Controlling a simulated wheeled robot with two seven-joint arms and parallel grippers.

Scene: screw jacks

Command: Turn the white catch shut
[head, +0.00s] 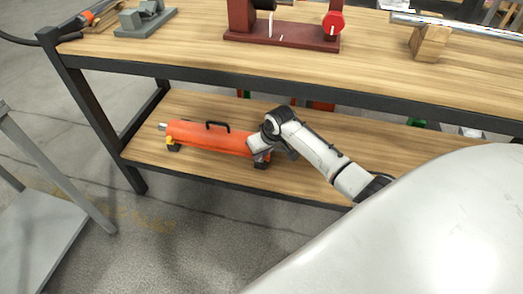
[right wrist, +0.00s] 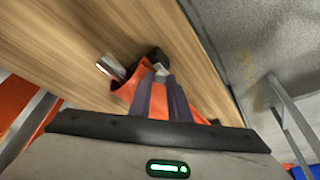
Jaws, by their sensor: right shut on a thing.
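An orange-red jack cylinder (head: 200,135) with a black handle (head: 217,125) lies along the lower shelf. My right gripper (head: 262,148) is at its right end and hides part of that end. In the right wrist view, the two dark fingers of my right gripper (right wrist: 160,84) are close together on a small pale piece, which looks like the white catch (right wrist: 161,71). The jack's orange body (right wrist: 203,98) shows around the fingers, with a black foot (right wrist: 155,54) and a silver end (right wrist: 110,66) beyond. My left gripper is out of view.
The upper bench top (head: 210,48) overhangs the shelf (head: 215,171) behind my arm. On it stand a dark red frame (head: 280,35), a grey fixture (head: 145,20) and a wooden block (head: 430,42). A grey table (head: 35,235) is at left. Floor in front is clear.

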